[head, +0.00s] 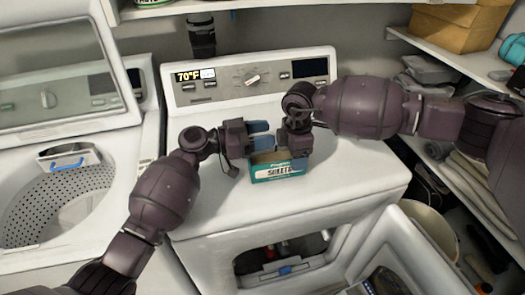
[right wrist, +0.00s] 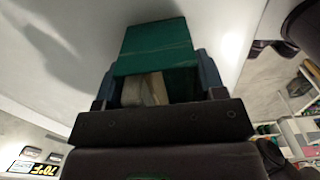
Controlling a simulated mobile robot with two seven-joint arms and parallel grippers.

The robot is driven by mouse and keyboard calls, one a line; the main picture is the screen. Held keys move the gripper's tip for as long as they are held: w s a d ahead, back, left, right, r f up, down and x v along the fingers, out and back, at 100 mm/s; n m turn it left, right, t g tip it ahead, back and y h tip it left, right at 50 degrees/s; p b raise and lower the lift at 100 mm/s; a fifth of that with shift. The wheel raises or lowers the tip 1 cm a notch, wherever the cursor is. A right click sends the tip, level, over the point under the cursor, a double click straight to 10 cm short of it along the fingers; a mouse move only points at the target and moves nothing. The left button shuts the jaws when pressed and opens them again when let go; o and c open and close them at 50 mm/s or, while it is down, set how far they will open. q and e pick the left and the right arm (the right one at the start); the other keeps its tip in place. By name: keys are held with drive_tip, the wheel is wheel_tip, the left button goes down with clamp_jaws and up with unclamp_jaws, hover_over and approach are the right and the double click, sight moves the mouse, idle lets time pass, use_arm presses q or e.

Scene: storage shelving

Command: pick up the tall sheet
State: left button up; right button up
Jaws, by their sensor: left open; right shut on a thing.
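A small green box (head: 279,174) with white lettering stands upright on top of the white dryer in the head view. My right gripper (right wrist: 156,80) is shut on this box, with a finger on each side of it in the right wrist view. Pale, upright pieces (right wrist: 150,90), perhaps the sheets, show in the box's dark opening; I cannot tell which is the tall one. My left gripper (head: 266,135) is open, with blue fingers pointing right, just above the box and close to my right gripper. Nothing shows between its fingers.
The dryer top (head: 205,205) is clear left of the box, and its control panel (head: 248,77) rises behind. An open washer (head: 60,200) stands at left. Shelves with a cardboard box (head: 457,27) and other items are at right. The dryer's front door (head: 405,255) hangs open below.

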use_arm(q)
clamp_jaws()
idle(0.3)
wheel_tip(320, 180, up, 18)
idle(0.5)
use_arm(e)
drive_tip(key=o, duration=1)
drive_tip(key=shift+r, duration=0.1)
